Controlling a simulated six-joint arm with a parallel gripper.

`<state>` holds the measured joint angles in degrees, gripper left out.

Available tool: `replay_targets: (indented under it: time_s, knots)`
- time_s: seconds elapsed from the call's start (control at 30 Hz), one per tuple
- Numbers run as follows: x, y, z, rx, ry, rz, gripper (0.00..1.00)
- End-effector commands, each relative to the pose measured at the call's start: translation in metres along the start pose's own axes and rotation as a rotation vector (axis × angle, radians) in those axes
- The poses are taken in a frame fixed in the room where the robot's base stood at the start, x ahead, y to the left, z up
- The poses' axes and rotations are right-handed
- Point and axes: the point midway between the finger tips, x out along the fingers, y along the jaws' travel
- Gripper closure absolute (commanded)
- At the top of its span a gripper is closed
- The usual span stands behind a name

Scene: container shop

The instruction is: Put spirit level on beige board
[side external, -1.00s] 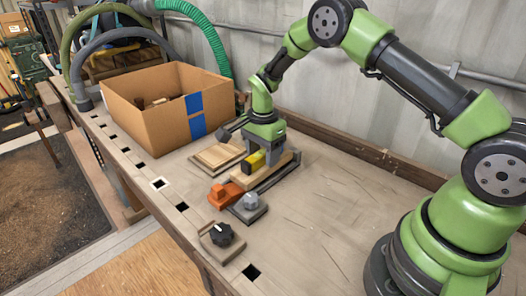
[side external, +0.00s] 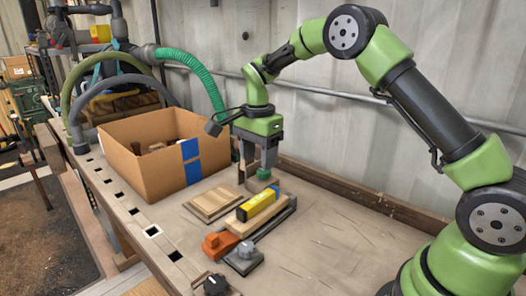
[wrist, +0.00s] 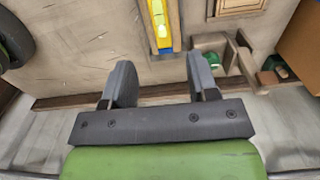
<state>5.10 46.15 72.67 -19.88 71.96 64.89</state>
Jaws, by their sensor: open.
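The yellow spirit level (side external: 257,206) lies flat along the top of the beige board (side external: 233,225), a long light wooden piece. My gripper (side external: 257,170) is open and empty, beyond the level's far end towards the wall. In the wrist view its two fingers (wrist: 162,82) stand apart with bare bench between them. The board's far end is partly hidden.
A cardboard box (side external: 150,183) stands at the left. A square wooden panel (side external: 214,203) lies beside the board. An orange clamp-like piece (side external: 218,245), a grey piece (side external: 244,255) and a black knob (side external: 215,285) are at the front. The bench right of the board is clear.

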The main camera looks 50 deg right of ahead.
Motion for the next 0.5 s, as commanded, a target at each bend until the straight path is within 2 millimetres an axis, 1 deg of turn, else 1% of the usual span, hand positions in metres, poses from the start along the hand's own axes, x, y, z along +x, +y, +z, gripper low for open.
replay_targets:
  time_s: [0.17, 0.27, 0.37, 0.4, 0.47, 0.5]
  knots:
    - [-0.007, 0.001, 0.0, -0.005, -0.001, -0.003, 0.46]
    - [-0.021, 0.005, 0.003, -0.047, -0.005, -0.027, 0.46]
    - [-0.051, 0.019, 0.01, -0.146, -0.011, -0.084, 0.46]
    - [-0.066, 0.028, 0.014, -0.202, -0.013, -0.115, 0.46]
    - [-0.088, 0.045, 0.02, -0.294, -0.013, -0.164, 0.46]
    - [-0.101, 0.057, 0.024, -0.358, -0.01, -0.198, 0.46]
